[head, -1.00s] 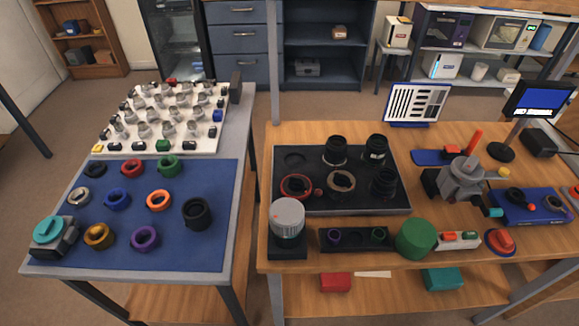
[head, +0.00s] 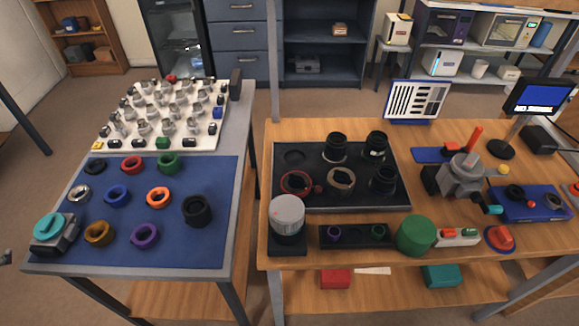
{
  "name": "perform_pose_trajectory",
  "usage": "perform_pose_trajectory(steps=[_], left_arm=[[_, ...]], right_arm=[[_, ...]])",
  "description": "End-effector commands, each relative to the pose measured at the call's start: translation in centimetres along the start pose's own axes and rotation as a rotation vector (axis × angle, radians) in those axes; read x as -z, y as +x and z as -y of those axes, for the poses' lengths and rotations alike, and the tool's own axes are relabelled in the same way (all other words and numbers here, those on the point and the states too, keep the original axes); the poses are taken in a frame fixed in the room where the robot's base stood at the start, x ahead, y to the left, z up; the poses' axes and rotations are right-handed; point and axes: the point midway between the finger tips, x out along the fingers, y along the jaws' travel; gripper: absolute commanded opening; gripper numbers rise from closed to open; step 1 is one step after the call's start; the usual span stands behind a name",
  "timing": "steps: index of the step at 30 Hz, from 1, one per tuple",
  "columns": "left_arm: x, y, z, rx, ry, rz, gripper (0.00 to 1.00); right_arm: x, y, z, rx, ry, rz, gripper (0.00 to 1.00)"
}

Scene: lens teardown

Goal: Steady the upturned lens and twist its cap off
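Several black lenses stand in the dark tray (head: 345,198) on the wooden table: one at the back middle (head: 335,148), one at the back right (head: 376,145) and one at the front right (head: 383,180). A short black lens-like cylinder (head: 197,211) stands on the blue mat of the left table. I cannot tell which lens is upturned or make out its cap. A small grey tip (head: 5,258) at the left edge looks like part of my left gripper, well left of the left table; its fingers cannot be made out. My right gripper is not in view.
Several coloured rings lie on the blue mat (head: 180,251). A grey cylinder on a black base (head: 287,215), a green cylinder (head: 416,236) and a red button (head: 500,238) line the wooden table's front. A grey clamp-like device (head: 462,178) stands at right.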

Motion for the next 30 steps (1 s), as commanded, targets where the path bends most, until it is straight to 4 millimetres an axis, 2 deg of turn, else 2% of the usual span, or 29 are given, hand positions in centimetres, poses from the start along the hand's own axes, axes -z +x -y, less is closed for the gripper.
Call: perform_pose_trajectory(steps=[1,2,3,5,9,14,18,23,30], left_arm=[[3.2,-0.2,0.6,0.008,0.009,-0.059,1.0],[5.0,-0.3,0.8,0.011,0.017,-0.094,1.0],[7.4,-0.5,0.4,0.011,0.035,-0.146,1.0],[10.6,-0.6,-1.2,0.006,0.072,-0.23,1.0],[17.2,-1.6,-6.5,-0.018,0.176,-0.425,1.0],[24.0,-3.9,-12.9,-0.051,0.286,-0.645,1.0],[29.5,-7.1,-18.3,-0.08,0.375,-0.839,1.0],[35.1,-12.0,-24.4,-0.112,0.471,-1.067,1.0],[41.7,-21.5,-33.0,-0.156,0.614,-1.426,1.0]], right_arm=[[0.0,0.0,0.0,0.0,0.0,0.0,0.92],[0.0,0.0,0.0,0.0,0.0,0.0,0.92],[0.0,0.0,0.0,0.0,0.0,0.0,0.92],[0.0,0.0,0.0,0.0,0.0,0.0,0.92],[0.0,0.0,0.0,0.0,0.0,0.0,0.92],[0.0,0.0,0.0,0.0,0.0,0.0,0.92],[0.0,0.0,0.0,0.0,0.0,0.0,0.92],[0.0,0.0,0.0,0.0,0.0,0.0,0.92],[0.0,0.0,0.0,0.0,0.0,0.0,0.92]])
